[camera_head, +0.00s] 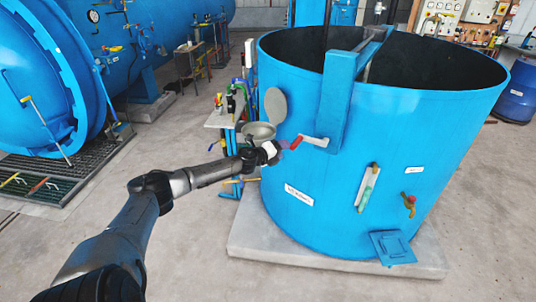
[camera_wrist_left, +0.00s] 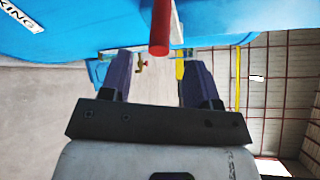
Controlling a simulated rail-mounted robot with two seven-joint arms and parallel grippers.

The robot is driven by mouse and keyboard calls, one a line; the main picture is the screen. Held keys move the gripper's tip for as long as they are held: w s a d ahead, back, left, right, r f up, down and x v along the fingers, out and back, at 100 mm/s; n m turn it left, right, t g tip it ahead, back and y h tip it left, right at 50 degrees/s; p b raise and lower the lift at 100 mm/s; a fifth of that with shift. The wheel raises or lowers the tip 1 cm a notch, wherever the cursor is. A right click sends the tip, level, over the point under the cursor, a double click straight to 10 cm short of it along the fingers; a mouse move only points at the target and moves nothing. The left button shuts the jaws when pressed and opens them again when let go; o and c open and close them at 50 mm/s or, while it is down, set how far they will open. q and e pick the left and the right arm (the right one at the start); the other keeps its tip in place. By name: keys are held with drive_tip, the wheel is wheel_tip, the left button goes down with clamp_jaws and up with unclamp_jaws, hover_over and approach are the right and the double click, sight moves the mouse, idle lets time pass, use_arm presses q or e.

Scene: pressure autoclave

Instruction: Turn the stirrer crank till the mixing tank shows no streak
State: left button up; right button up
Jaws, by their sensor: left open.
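The blue mixing tank (camera_head: 330,195) stands open-topped on the right in the head view. Its inside looks dark, and I cannot make out a streak. The stirrer crank has a pale arm (camera_head: 316,141) and a red handle (camera_head: 296,142) on the tank's near side, below a blue bracket (camera_head: 343,90). My left gripper (camera_head: 279,150) is open beside the red handle. In the left wrist view, the red handle (camera_wrist_left: 159,35) lies ahead of and between the spread fingers of the left gripper (camera_wrist_left: 157,62), with gaps at both sides. My right gripper is not in view.
The tank stands on a concrete plinth (camera_head: 250,240). A sight gauge (camera_head: 367,188), red valve (camera_head: 409,204) and blue flap (camera_head: 392,247) project from its front. A small bench (camera_head: 222,121) stands behind the left gripper. The floor at front left is clear.

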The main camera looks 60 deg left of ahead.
use_arm(q)
drive_tip(key=v, duration=0.6)
drive_tip(key=shift+s+p, duration=0.25)
drive_tip(key=shift+p, duration=0.2)
drive_tip(key=shift+r, duration=0.1)
idle(0.8)
